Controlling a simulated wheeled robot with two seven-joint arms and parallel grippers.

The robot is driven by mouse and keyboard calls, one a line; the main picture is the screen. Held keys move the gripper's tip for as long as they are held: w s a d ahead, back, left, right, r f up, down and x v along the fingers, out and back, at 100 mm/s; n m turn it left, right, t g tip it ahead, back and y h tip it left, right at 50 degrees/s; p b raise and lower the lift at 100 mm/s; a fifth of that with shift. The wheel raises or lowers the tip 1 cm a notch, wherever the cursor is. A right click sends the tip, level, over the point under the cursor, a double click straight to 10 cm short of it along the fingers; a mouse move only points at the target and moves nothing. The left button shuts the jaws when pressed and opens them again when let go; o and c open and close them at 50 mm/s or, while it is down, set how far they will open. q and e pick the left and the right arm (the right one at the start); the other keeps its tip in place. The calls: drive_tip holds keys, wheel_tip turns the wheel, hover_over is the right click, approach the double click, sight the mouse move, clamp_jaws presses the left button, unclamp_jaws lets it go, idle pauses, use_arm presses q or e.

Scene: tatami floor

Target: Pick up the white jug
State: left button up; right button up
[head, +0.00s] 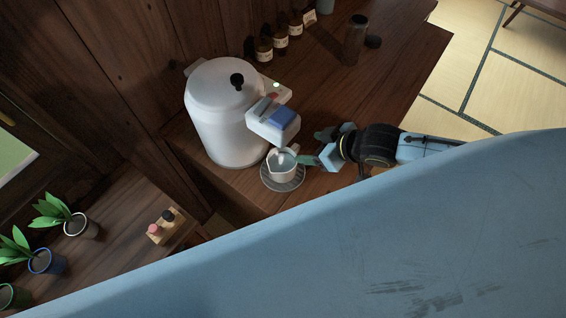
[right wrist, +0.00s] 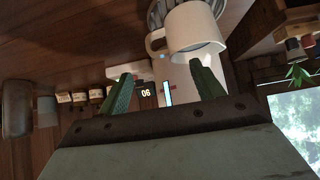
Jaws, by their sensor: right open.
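The white jug (head: 283,168) stands upright on a round grey tray (head: 287,186) under the spout of a large white dispenser (head: 224,115). Its inside looks grey-blue; I cannot tell if it holds liquid. My right gripper (head: 310,147) is open, just right of the jug, its fingers pointing toward it. In the right wrist view the jug (right wrist: 192,28) appears inverted, with its handle to the left. There it lies beyond the open green fingertips (right wrist: 161,68), not clearly between them. The left gripper is not in view.
Several brown jars (head: 281,38) line the back of the dark wooden counter, with a dark cylinder (head: 356,40) to their right. A small wooden holder (head: 162,226) and potted plants (head: 77,224) stand at lower left. The dispenser's head (head: 272,119) overhangs the jug.

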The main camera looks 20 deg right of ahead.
sight(294, 148)
drive_tip(key=x, duration=0.3)
drive_tip(key=shift+w+a+f, duration=0.1)
drive_tip(key=shift+w, duration=0.05)
drive_tip(key=x, duration=0.2)
drive_tip(key=shift+w+a+f, duration=0.15)
drive_tip(key=shift+a+f, duration=0.05)
drive_tip(key=shift+w+a+f, duration=0.15)
drive_tip(key=shift+w+f, duration=0.05)
drive_tip(key=shift+f, duration=0.1)
drive_tip(key=shift+w+f, duration=0.1)
drive_tip(key=shift+c, duration=0.5)
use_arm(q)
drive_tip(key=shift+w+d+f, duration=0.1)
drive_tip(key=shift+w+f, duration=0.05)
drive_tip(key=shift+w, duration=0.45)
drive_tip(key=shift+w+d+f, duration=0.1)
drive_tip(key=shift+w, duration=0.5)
use_arm(e)
clamp_jaws()
drive_tip(key=shift+r, duration=0.25)
